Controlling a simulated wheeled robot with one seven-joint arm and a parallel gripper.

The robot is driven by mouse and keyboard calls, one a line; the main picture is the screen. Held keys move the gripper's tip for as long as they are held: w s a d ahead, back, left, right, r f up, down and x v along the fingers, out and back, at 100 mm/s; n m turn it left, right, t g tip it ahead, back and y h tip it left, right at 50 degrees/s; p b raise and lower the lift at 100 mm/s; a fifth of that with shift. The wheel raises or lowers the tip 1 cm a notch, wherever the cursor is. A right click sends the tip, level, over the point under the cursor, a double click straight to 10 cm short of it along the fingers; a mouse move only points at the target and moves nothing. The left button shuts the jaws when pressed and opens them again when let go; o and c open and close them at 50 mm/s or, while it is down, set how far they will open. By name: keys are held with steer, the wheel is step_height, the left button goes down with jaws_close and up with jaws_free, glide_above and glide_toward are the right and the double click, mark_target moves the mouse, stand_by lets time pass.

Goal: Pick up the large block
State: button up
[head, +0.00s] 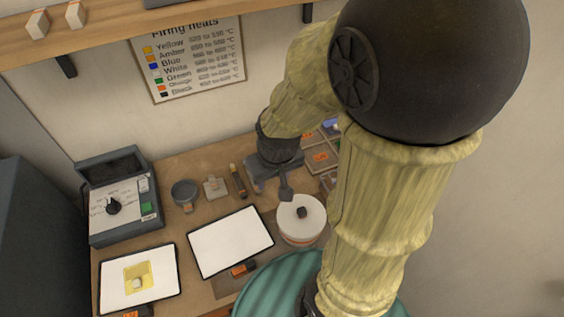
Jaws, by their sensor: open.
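My gripper (272,187) is open and points down over the back of the wooden table, left of a round white stand (288,222). The arm hides part of the table to the right. I cannot tell for certain which thing is the large block. A small pale block (137,284) sits on a yellow square on the left white panel (118,274). A pale block-like piece (215,187) stands on the table left of my gripper. A dark knob-like piece (302,212) sits on the round stand. Nothing shows between the fingers.
A grey control box (120,205) stands at the left. A grey cup (184,193) and a dark upright tool (238,181) stand near the pale piece. A second white panel (230,243) lies mid-table. Two pale blocks (38,24) (75,15) rest on the wall shelf. Compartments (318,157) are partly hidden.

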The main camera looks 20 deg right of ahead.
steer(key=w+d+f+n+h, duration=0.1)
steer(key=w+f+n, duration=0.1)
steer(key=w+n, duration=0.4)
steer(key=w+d+f+n+g+h, duration=0.1)
steer(key=w+f+n+h, duration=0.1)
steer(key=w+n, duration=0.4)
steer(key=w+d+f+n+g+h+b, duration=0.1)
steer(key=w+d+f+n, duration=0.1)
steer(key=w+n, duration=0.4)
steer(key=w+f, duration=0.1)
steer(key=w, duration=0.2)
steer(key=shift+f+h, duration=0.3)
steer(key=shift+f, duration=0.1)
steer(key=shift+d, duration=0.1)
steer(key=p+x, duration=0.4)
steer(key=x, duration=0.8)
steer(key=shift+f, duration=0.15)
